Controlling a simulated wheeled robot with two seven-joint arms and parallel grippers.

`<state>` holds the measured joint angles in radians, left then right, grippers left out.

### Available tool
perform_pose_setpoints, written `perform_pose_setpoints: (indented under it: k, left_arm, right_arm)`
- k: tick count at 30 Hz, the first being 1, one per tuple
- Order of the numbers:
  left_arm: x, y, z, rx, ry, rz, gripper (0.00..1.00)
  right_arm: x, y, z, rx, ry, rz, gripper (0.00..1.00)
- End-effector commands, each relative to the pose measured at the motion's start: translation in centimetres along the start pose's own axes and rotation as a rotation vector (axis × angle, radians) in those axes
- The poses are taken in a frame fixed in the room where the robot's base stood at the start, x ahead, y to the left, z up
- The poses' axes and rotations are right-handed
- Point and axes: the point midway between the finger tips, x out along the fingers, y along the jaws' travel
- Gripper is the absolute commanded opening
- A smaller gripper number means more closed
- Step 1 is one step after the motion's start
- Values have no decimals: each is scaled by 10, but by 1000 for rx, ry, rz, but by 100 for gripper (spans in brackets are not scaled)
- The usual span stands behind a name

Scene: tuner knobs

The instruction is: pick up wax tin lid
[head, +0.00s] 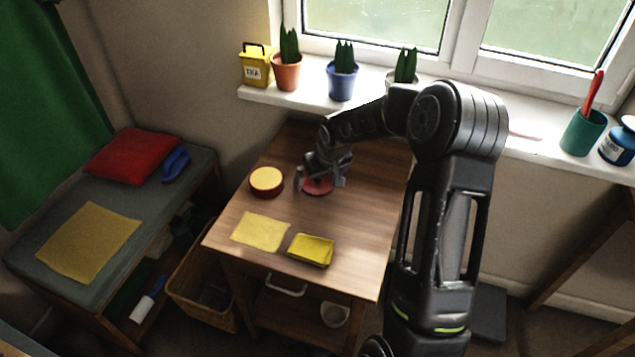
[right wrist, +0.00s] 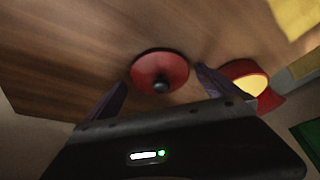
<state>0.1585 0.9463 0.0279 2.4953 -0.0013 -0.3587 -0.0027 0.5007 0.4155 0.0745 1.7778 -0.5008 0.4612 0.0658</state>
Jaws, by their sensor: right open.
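The wax tin lid is a red disc (head: 318,186) with a dark knob in its middle, lying on the wooden table. In the right wrist view the lid (right wrist: 160,74) lies between and beyond the two fingers. The open wax tin (head: 266,181), red with yellow wax inside, stands to the left of the lid; it also shows in the right wrist view (right wrist: 246,80). My right gripper (head: 320,182) is open and empty, over the lid and partly hiding it in the head view. My left gripper is not in view.
A flat yellow cloth (head: 260,231) and a folded yellow cloth (head: 311,250) lie at the front of the table (head: 228,228). Potted plants (head: 342,80) and a yellow tea tin (head: 256,68) stand on the windowsill behind. A bench with a red cushion (head: 132,154) is at left.

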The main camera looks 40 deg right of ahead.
Motion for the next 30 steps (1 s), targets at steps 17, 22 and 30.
perform_pose_setpoints:
  k: [17,22,30]
  left_arm:
    - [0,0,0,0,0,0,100]
    - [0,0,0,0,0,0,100]
    - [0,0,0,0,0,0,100]
  right_arm:
    - [4,0,0,0,1,0,100]
    - [4,0,0,0,1,0,93]
    - [4,0,0,0,1,0,71]
